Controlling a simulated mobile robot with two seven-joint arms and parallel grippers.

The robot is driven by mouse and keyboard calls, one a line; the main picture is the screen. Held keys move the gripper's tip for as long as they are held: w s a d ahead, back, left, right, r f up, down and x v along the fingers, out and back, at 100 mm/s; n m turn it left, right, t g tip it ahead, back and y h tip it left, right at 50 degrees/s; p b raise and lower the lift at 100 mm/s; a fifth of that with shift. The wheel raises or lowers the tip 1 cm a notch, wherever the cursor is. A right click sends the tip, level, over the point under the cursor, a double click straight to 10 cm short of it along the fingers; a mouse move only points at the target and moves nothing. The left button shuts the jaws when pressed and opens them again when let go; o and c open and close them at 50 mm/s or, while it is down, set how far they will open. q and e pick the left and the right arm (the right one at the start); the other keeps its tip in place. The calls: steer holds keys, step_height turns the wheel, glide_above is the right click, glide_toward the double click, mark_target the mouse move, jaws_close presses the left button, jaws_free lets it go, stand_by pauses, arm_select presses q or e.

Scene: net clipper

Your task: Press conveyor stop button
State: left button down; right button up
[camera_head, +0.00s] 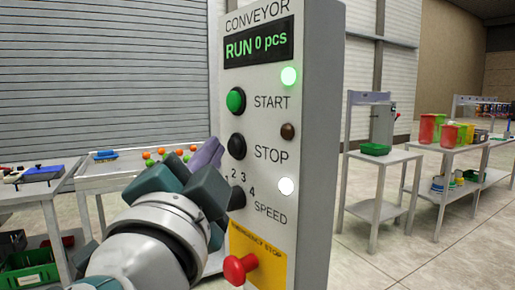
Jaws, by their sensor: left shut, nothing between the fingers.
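A grey conveyor control panel (267,187) stands upright in the middle of the head view. Its display (258,46) reads "RUN 0 pcs". The green START button (236,100) sits above the black STOP button (237,146). A green lamp (289,76) is lit beside START. My left gripper (212,150) reaches in from the lower left, its fingers shut and empty. Its tip is just left of the STOP button, at about the same height in the picture. I cannot tell whether it touches the panel. My right gripper is not in view.
A red emergency stop knob (239,268) juts out low on the panel, below the black speed knob (237,197). Tables with a blue tool and coloured balls stand behind on the left. Tables with a green bowl (375,149) and bins stand right. The floor there is open.

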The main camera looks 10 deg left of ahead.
arm_select(q)
steer(key=shift+w+d, duration=0.15)
steer(key=shift+w+d+b, duration=0.3)
steer(key=shift+w, duration=0.05)
stand_by(0.8)
steer(key=shift+s+a, duration=0.6)
steer(key=shift+s, duration=0.05)
steer(key=shift+s+a+p, duration=0.3)
steer(key=shift+s+a, duration=1.4)
steer(key=shift+s, duration=0.15)
